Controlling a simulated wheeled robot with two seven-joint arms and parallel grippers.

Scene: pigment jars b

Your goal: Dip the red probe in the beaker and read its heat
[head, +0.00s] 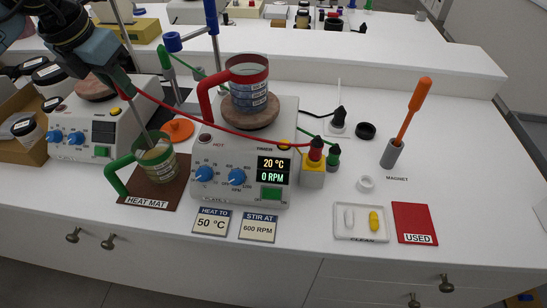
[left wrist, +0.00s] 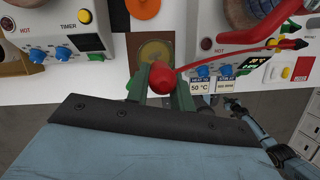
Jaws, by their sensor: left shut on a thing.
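My left gripper (head: 127,92) is shut on the red probe's handle, seen as a red knob (left wrist: 161,77) between green fingers in the left wrist view. The probe's thin metal rod (head: 141,120) slants down into the mouth of the green-handled beaker (head: 157,165); its tip depth is hard to tell. That beaker stands on the brown heat mat (head: 171,193). A red-handled beaker (head: 249,88) sits on the middle hotplate's round top. The display (head: 272,170) reads 20 °C and 0 RPM. A blue-grey arm part, seemingly my right arm, shows at lower right in the left wrist view.
The red cable (head: 222,128) runs across the hotplate front to a red plug (head: 316,147). A green probe (head: 165,63) stands near a blue-clamped post. A second hotplate (head: 68,148) is at left. Cards, a tray (head: 360,236) and a red USED mat (head: 415,222) lie right.

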